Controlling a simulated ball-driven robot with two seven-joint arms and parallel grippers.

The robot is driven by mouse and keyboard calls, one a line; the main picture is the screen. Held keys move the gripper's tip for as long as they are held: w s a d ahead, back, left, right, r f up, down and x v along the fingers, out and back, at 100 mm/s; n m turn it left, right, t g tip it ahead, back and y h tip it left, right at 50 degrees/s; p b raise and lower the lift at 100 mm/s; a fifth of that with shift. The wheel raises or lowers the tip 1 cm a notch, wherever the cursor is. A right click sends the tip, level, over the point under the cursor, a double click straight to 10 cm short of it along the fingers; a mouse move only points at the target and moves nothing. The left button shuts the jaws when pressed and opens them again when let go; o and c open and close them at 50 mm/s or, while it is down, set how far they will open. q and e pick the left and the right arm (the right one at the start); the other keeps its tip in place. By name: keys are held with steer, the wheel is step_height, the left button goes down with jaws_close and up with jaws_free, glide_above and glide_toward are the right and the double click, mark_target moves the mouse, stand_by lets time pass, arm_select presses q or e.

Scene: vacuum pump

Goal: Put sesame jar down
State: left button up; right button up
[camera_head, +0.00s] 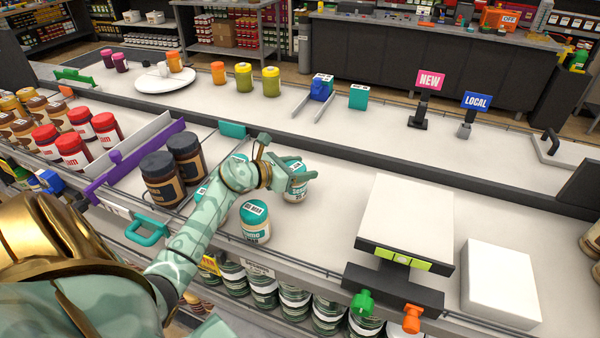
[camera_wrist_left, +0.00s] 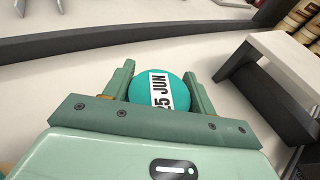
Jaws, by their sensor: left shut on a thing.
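My left gripper (camera_head: 290,178) is shut around a teal-lidded sesame jar (camera_head: 297,192), which is upright over the white counter (camera_head: 330,225). I cannot tell whether its base touches the counter. In the left wrist view, the jar's lid (camera_wrist_left: 163,92) with a "25 JUN" label sits between the two green fingers of the gripper (camera_wrist_left: 163,88). A second teal-lidded jar (camera_head: 255,224) stands on the counter nearer to me. More teal lids are partly hidden behind my left arm. My right gripper is not in view.
A white-topped scale (camera_head: 408,215) and a white block (camera_head: 500,283) stand to the right. Dark jars (camera_head: 162,180) and a purple divider (camera_head: 125,168) are to the left. A raised ledge (camera_head: 340,160) runs behind. Free counter lies between the held jar and the scale.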

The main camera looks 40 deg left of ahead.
arm_select(q)
steer(key=shift+f, duration=0.4)
steer(key=shift+f, duration=0.15)
steer(key=o, duration=1.3)
